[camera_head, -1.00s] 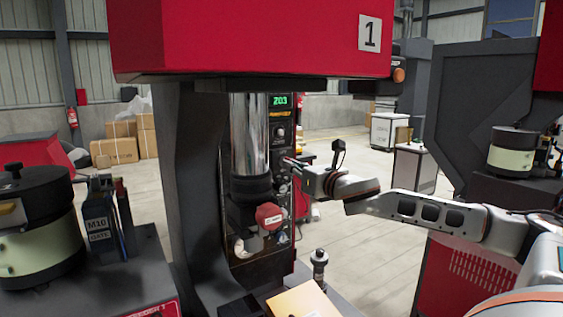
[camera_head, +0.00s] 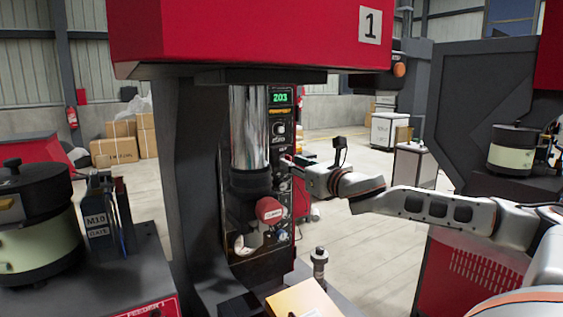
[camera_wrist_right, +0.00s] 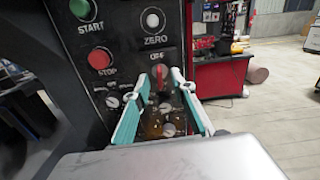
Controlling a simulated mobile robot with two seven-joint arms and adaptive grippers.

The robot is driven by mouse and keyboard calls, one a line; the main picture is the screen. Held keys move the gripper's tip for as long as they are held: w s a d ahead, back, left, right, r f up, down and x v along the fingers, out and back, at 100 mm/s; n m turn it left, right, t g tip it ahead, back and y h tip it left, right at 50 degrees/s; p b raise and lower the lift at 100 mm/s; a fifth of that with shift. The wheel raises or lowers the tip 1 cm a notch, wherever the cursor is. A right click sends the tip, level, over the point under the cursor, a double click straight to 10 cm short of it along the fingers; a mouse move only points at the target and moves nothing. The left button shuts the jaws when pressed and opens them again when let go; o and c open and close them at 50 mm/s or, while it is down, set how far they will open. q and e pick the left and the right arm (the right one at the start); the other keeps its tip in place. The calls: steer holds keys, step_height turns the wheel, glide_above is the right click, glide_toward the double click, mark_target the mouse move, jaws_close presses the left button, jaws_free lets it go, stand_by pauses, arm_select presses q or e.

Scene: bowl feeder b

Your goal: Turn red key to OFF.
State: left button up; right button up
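The red key (camera_wrist_right: 161,76) stands on the dark control panel (camera_wrist_right: 120,60), just below the OFF label, in the right wrist view. Its handle looks about upright. My right gripper (camera_wrist_right: 160,77) is open, with one teal finger to the left of the key and one to the right. Gaps seem to show on both sides; contact cannot be made out. In the head view my right gripper (camera_head: 296,160) reaches the panel from the right, and the key cannot be made out there. My left gripper is not in view.
A green START button (camera_wrist_right: 80,8), a red STOP button (camera_wrist_right: 99,58) and a ZERO knob (camera_wrist_right: 152,20) sit near the key, with small dials below. In the head view a shiny column (camera_head: 248,125) and a red round part (camera_head: 269,210) stand left of the gripper.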

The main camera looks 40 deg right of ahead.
steer(key=s+b, duration=0.1)
steer(key=s, duration=0.1)
steer(key=s+b, duration=0.1)
steer(key=b, duration=0.1)
steer(key=s+b, duration=0.1)
steer(key=s, duration=0.1)
steer(key=shift+s+a, duration=0.35)
steer(key=shift+a, duration=0.05)
stand_by(0.3)
